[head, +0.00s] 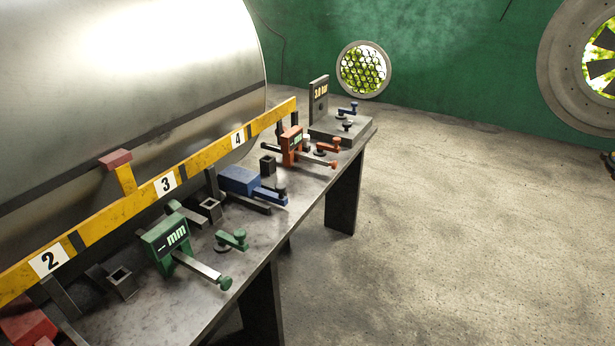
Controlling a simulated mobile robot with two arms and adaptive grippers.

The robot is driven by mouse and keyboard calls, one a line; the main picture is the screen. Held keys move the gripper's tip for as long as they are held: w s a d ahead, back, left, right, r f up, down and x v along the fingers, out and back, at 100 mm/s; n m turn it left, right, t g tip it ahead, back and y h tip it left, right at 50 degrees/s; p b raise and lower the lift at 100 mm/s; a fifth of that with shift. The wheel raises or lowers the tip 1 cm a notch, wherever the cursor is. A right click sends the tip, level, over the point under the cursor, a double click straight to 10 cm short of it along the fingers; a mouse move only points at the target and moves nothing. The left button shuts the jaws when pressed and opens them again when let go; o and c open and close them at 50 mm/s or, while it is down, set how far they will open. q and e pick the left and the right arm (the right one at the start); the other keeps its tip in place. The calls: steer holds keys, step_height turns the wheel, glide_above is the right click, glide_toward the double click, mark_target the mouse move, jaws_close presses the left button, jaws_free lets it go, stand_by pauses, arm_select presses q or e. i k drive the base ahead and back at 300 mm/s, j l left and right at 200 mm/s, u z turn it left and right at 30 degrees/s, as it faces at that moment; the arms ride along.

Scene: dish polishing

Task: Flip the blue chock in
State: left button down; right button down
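The blue chock (239,180) is a blue block in the head view, on the grey table between the bar's marks 3 and 4. A blue arm (270,196) extends from it toward the table's front edge and has a dark knob near its end. A dark bar (250,205) lies just in front of the chock. Whether the block touches the big metal drum behind it cannot be told. Neither of my grippers is in view.
A yellow bar (95,228) numbered 2, 3 and 4 runs along the metal drum (130,80). Green (165,243) and orange (291,146) gauges stand on the table (215,290). A "3.0 bar" panel (318,98) stands at the far end. The floor (460,220) at right is clear.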

mark_target(242, 182)
steer(key=i+l, duration=0.25)
steer(key=l, duration=0.15)
steer(key=i+l+u, duration=0.1)
steer(key=i+l, duration=0.15)
steer(key=l, duration=0.15)
steer(key=i+l+u, duration=0.1)
steer(key=i+l, duration=0.15)
steer(key=l, duration=0.15)
